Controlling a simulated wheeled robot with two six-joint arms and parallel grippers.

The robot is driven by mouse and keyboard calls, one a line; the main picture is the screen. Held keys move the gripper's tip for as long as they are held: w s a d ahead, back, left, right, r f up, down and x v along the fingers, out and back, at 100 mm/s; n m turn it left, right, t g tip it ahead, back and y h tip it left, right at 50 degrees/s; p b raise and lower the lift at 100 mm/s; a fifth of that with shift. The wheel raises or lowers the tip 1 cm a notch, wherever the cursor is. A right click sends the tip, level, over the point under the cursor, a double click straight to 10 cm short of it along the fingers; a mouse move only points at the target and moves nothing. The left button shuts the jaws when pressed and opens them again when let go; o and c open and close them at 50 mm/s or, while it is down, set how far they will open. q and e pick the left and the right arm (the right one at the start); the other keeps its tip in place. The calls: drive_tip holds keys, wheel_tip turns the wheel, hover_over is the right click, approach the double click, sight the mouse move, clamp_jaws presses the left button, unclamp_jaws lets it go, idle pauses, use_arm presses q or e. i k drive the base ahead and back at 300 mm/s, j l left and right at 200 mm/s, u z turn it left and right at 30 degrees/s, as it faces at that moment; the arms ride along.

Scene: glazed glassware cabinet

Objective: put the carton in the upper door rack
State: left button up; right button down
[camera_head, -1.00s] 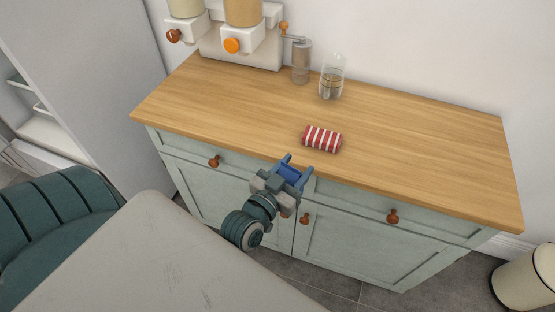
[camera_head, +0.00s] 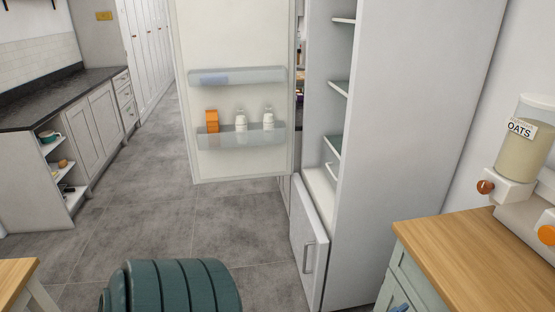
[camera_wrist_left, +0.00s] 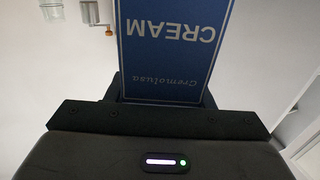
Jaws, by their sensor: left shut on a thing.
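A blue carton (camera_wrist_left: 172,45) marked CREAM fills the upper middle of the left wrist view, its lettering upside down. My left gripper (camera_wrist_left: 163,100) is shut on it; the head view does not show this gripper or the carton. The upper door rack (camera_head: 255,76) is a clear shelf on the open fridge door (camera_head: 240,40). A bluish item lies at its left end, and its middle and right look empty.
The lower door rack (camera_head: 215,142) holds an orange carton (camera_head: 211,120) and two white bottles (camera_head: 241,121). A lower fridge door or drawer front (camera_head: 306,245) stands ajar. A wooden counter (camera_head: 470,250) with a dispenser is at right. Grey floor (camera_head: 150,215) lies open left of the door.

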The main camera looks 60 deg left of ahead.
sight(241, 81)
drive_tip(key=j+u, duration=0.25)
drive_tip(key=u, duration=0.25)
drive_tip(key=j+u, duration=0.25)
drive_tip(key=u, duration=0.2)
drive_tip(key=i+j+u, duration=0.1)
drive_tip(key=u, duration=0.4)
drive_tip(key=i+j+u, duration=0.1)
drive_tip(key=j+u, duration=0.2)
drive_tip(key=u, duration=0.15)
drive_tip(key=i+j+u, duration=0.25)
drive_tip(key=i+j, duration=0.15)
drive_tip(key=i+j+u, duration=0.45)
drive_tip(key=i, duration=0.35)
drive_tip(key=i+j+u, duration=0.25)
drive_tip(key=i, duration=0.6)
